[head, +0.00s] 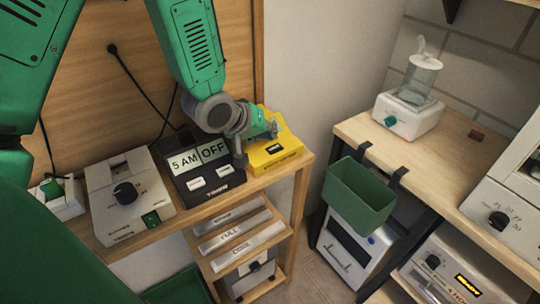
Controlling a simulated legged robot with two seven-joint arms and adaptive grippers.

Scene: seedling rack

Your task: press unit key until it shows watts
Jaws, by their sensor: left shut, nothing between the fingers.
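A yellow box (283,156) with a small dark display (276,149) stands at the right end of the wooden bench; its characters are too small to read. My left gripper (264,130) is shut and empty. It is over the back left part of the yellow box and hides part of its top. I cannot tell whether it touches the box, and no unit key can be made out. Just left stands a black unit (208,171) with panels reading "5 AM" and "OFF" and two white keys. My right gripper is not in view.
A white box with a black knob (125,193) stands left of the black unit.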

